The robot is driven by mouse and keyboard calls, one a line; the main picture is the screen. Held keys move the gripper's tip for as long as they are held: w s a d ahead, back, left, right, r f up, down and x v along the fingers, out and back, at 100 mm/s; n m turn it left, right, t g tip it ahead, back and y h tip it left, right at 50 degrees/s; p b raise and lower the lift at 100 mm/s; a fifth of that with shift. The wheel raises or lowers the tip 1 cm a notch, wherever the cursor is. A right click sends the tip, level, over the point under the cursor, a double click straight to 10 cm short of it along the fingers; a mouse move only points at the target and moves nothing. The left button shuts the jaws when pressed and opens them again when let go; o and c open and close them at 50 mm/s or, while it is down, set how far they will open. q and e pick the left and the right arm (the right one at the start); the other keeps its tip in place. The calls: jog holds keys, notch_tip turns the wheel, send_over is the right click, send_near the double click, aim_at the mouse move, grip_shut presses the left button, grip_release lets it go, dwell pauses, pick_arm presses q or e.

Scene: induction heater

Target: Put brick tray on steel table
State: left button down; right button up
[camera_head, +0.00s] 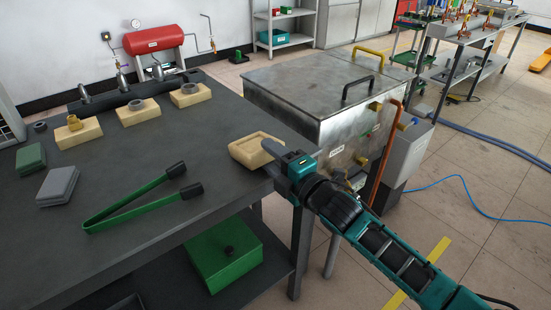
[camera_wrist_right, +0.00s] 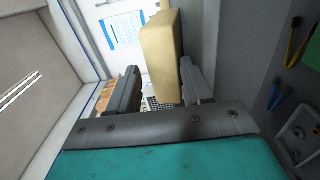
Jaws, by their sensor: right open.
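The brick tray (camera_head: 257,150) is a pale yellow block with a shallow recess. It appears to rest at the right edge of the dark grey metal table (camera_head: 120,185). My right gripper (camera_head: 276,160) is at the tray's near right side, jaws open. In the right wrist view, the tray (camera_wrist_right: 162,58) shows between the two fingers of the gripper (camera_wrist_right: 157,88), with its far part beyond them. Whether a finger touches it I cannot tell. My left gripper is not in view.
Green tongs (camera_head: 130,207) lie on the table. Several similar yellow bricks (camera_head: 138,112) with fittings stand along its back. A green box (camera_head: 225,258) sits on the lower shelf.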

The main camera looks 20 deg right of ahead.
jog(key=shift+f, duration=0.25)
jog(key=shift+r+p, duration=0.4)
jog(key=shift+r, duration=0.15)
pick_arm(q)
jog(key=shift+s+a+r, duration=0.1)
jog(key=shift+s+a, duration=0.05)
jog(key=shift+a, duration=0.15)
pick_arm(e)
jog(key=v, duration=1.2)
jog(key=shift+r, duration=0.2)
pick_arm(q)
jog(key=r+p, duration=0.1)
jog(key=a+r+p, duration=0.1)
jog(key=p, duration=0.1)
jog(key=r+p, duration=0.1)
jog(key=p, duration=0.1)
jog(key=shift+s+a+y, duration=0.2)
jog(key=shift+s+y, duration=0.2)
pick_arm(e)
jog(key=s+a+f+m+g+h, duration=0.1)
jog(key=s+f+m+g+h, duration=0.1)
jog(key=s+f+m, duration=0.4)
jog(key=s+a+f+m+g+h, duration=0.1)
jog(key=s+f+m+g, duration=0.3)
jog(key=f+m, duration=0.6)
jog(key=s+m+h, duration=0.1)
jog(key=m, duration=0.2)
jog(key=shift+s+a+f, duration=0.3)
jog(key=shift+s, duration=0.1)
